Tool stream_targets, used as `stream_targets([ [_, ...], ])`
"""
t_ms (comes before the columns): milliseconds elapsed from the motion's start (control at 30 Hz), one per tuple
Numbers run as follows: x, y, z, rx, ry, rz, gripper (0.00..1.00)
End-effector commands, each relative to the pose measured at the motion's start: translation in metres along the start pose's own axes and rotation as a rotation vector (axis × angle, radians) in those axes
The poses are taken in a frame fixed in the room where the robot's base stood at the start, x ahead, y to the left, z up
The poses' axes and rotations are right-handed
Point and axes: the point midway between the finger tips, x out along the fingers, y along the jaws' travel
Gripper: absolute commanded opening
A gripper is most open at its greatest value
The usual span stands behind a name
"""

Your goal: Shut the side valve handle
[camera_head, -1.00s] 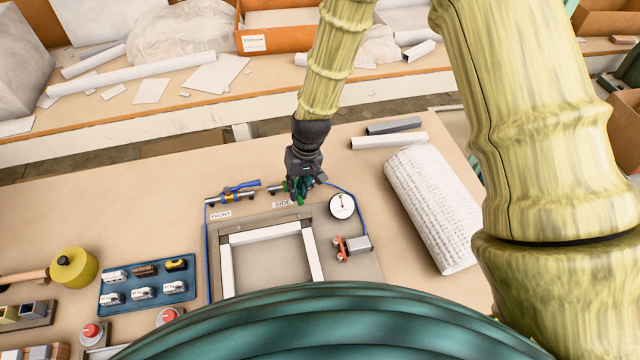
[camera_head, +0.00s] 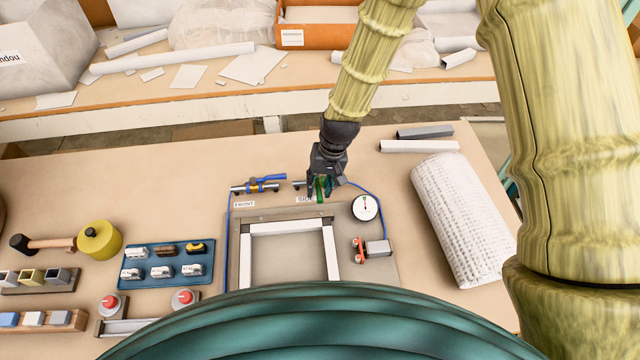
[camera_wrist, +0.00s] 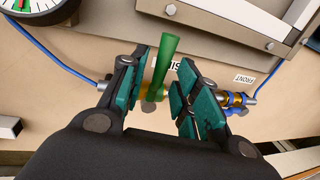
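The side valve has a green handle (camera_wrist: 165,62) on a brass-coloured body along a thin pipe. In the wrist view the handle points up the picture, across the pipe, partly covering the SIDE label. My gripper (camera_wrist: 160,98) is open, with its teal-padded fingers on either side of the handle. I cannot tell whether either touches. In the head view my gripper (camera_head: 322,190) hides most of the valve, and some green shows between its fingers.
The front valve with a blue handle (camera_head: 268,178) is just left of my gripper. A round gauge (camera_head: 365,207) and a blue hose are close on the right. The press frame (camera_head: 245,262) lies on the near side. A white textured roll (camera_head: 462,220) lies farther right.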

Motion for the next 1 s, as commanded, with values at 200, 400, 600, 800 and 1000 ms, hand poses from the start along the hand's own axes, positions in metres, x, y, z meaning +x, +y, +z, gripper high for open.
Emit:
stream_targets([
  [200,0.0,0.001,0.001,0.0,-0.002,0.0,0.36],
  [400,-0.005,0.001,0.001,0.0,-0.001,0.0,0.36],
  [600,-0.029,0.001,0.0,0.0,0.001,0.0,0.36],
  [800,-0.059,0.001,0.0,-0.001,0.001,0.0,0.36],
  [1000,-0.089,0.001,0.0,-0.001,0.0,0.0,0.36],
])
